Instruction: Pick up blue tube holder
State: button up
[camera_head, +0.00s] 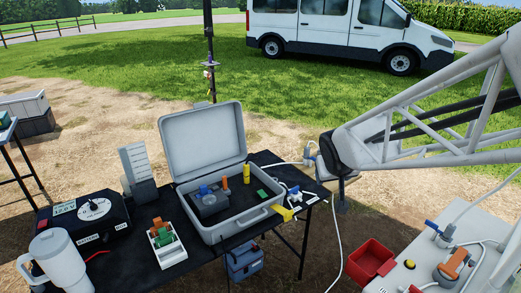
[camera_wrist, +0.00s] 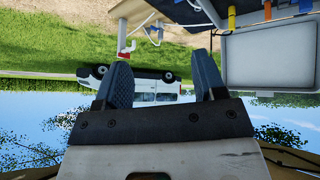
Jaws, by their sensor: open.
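A blue piece (camera_head: 204,190) stands on a grey-blue block (camera_head: 212,203) inside the open grey case (camera_head: 238,228). I cannot tell whether the blue piece or the block is the tube holder. In the head view my gripper (camera_head: 342,203) hangs right of the case, past the table's right end, pointing down and apart from the case.
An orange piece (camera_head: 225,183) and a yellow tube (camera_head: 246,174) stand near the blue piece. A white tray (camera_head: 165,251), a white mug (camera_head: 58,262) and a black device (camera_head: 92,217) are on the black table. A red bin (camera_head: 370,262) is at the lower right.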

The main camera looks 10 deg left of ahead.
jog(key=w+a+f+n+t+y, duration=0.1)
jog(key=w+a+f+n+y, duration=0.15)
jog(key=w+a, duration=0.55)
jog(key=n+g+y, duration=0.2)
jog(key=n+y, duration=0.3)
jog(key=y, duration=0.3)
send_near(204, 187)
jog(key=x, duration=0.3)
jog(key=shift+a+h, duration=0.2)
jog(key=shift+h, duration=0.05)
jog(key=shift+r, duration=0.1)
jog(key=shift+x, duration=1.3)
jog(key=shift+x, duration=2.6)
